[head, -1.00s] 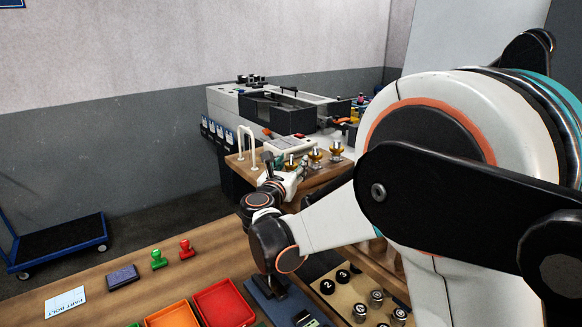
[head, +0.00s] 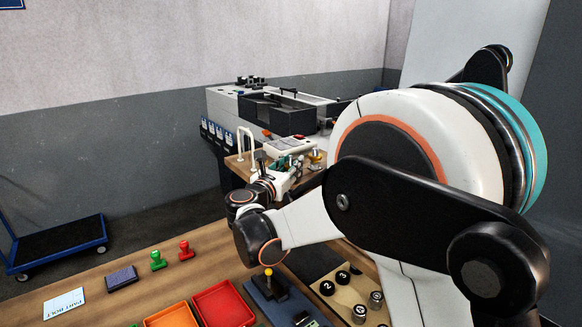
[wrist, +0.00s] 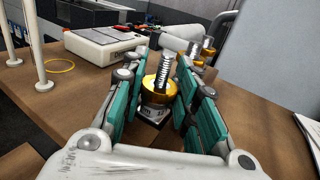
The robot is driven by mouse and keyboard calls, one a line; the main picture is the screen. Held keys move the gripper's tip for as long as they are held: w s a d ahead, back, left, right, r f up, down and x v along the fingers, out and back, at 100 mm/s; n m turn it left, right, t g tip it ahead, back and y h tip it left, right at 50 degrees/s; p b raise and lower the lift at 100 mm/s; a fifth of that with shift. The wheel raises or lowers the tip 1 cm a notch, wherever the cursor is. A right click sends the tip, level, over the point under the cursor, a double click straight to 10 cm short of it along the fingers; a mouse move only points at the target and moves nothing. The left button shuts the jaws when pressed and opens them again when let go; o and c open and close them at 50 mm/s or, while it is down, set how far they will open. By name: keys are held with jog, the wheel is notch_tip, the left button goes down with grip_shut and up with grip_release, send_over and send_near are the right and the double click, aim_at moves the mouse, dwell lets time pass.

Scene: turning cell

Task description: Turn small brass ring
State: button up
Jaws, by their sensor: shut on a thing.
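In the wrist view a brass ring (wrist: 157,92) sits around an upright threaded post on a dark and white base. My gripper (wrist: 160,95) has its teal-padded fingers on either side of the ring and is shut on it. In the head view my gripper (head: 292,164) is at the wooden side table, largely hiding the held ring. More brass pieces on posts (wrist: 208,52) stand just behind it in the wrist view; one brass piece (head: 316,157) shows right of my gripper in the head view. Any turning mark on the ring cannot be made out.
A white box device (wrist: 104,46) lies behind left on the side table. White upright rods (wrist: 40,60) and a thin yellow loop (wrist: 59,66) are at the left. The front bench holds red (head: 222,305) and orange trays (head: 170,316), stamps and a yellow-knobbed lever (head: 268,271).

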jog(key=shift+m+g+h, duration=0.7)
jog(key=shift+m+h, duration=0.2)
jog(key=shift+h, duration=0.3)
dwell(0.4)
jog(key=o, duration=1.1)
jog(key=v, duration=1.2)
